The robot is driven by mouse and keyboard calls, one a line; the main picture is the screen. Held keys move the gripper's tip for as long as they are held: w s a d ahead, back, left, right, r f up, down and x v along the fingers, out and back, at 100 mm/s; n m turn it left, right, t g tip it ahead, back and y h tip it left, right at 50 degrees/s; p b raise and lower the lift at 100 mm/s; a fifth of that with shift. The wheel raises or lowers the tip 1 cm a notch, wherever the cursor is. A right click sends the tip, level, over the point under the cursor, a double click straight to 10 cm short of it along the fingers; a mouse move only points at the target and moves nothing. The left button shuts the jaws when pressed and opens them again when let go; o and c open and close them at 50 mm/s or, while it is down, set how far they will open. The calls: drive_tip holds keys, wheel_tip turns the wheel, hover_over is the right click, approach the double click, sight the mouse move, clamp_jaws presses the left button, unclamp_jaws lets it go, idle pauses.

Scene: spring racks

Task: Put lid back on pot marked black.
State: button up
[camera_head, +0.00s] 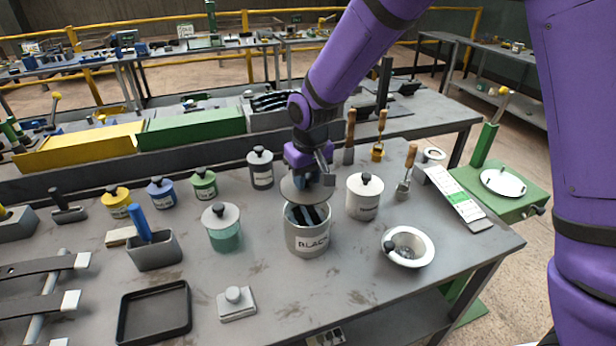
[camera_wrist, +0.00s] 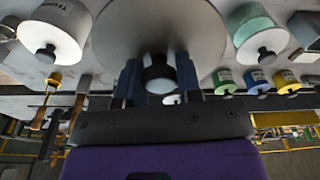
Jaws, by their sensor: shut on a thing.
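The pot marked BLACK (camera_head: 308,238) stands upright on the grey table, its mouth uncovered at the front, with dark content showing inside. My gripper (camera_head: 314,178) is above the back of the pot. It is shut on the knob of a grey round lid (camera_head: 297,188), which is tilted and held above the pot's rear rim; I cannot tell whether it touches. In the wrist view the lid (camera_wrist: 160,25) fills the top middle, with its dark knob between the two blue fingertips of my gripper (camera_wrist: 158,78).
A white lidded pot (camera_head: 363,200) stands close right of the black pot, a green-filled lidded jar (camera_head: 222,230) to its left, and a grey lidded jar (camera_head: 261,172) behind. A white bowl (camera_head: 428,248) sits front right. The table in front of the pot is clear.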

drive_tip(key=shift+w+f, duration=0.25)
drive_tip(key=shift+f, duration=2.95)
drive_tip(key=shift+f, duration=0.15)
drive_tip(key=o, duration=1.5)
drive_tip(key=shift+r, duration=3.5)
